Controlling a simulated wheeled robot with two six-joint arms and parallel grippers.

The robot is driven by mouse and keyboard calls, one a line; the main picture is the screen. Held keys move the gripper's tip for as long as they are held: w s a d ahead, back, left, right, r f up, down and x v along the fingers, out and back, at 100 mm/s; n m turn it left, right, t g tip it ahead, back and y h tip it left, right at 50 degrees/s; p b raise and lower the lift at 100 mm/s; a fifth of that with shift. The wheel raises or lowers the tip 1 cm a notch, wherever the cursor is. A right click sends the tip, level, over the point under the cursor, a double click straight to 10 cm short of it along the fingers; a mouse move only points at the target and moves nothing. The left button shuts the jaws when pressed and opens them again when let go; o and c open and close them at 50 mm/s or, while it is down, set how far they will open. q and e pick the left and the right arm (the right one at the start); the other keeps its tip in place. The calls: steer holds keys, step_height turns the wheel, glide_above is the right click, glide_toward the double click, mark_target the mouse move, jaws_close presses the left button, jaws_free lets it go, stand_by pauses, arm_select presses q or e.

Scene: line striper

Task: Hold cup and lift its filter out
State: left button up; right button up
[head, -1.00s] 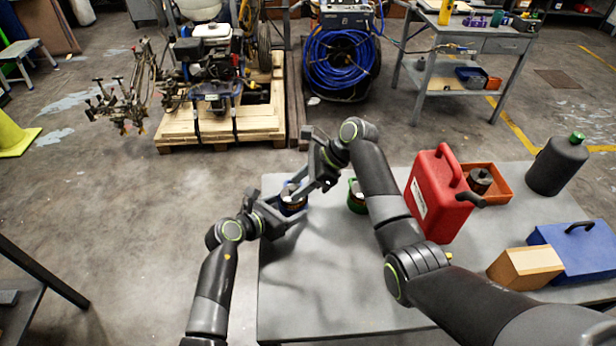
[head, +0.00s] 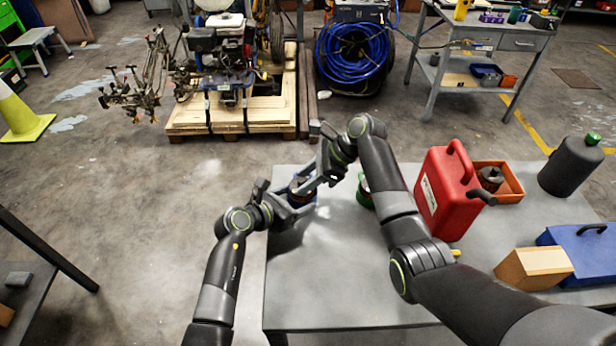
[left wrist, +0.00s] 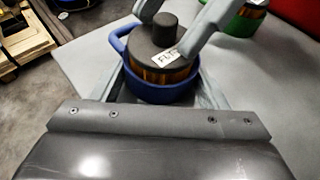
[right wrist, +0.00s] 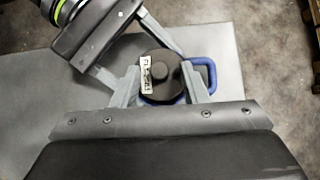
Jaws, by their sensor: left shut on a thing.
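The filter has a round knob and a white label. My left gripper (head: 292,205) is shut on the cup from the side. My right gripper (head: 312,184) is above the cup. In the right wrist view its fingers (right wrist: 163,85) straddle the filter, open, one on each side. The cup's blue handle (right wrist: 211,75) shows there too. In the head view the grippers hide most of the cup.
A green cup (head: 364,192) stands to the right, partly behind my right arm. A red jerrycan (head: 440,195), orange tray (head: 512,182), dark bottle (head: 570,168), cardboard box (head: 533,268) and blue case (head: 585,252) fill the table's right side. The table front (head: 330,290) is clear.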

steer(key=shift+s+f, duration=0.1)
steer(key=shift+f, duration=0.2)
jaws_close()
arm_select(q)
steer(key=shift+w, duration=0.1)
arm_select(e)
steer(key=shift+r, duration=0.55)
steer(key=shift+r, duration=0.25)
steer(key=shift+r, duration=2.4)
arm_select(q)
steer(key=o, duration=1.1)
steer(key=shift+c, duration=0.2)
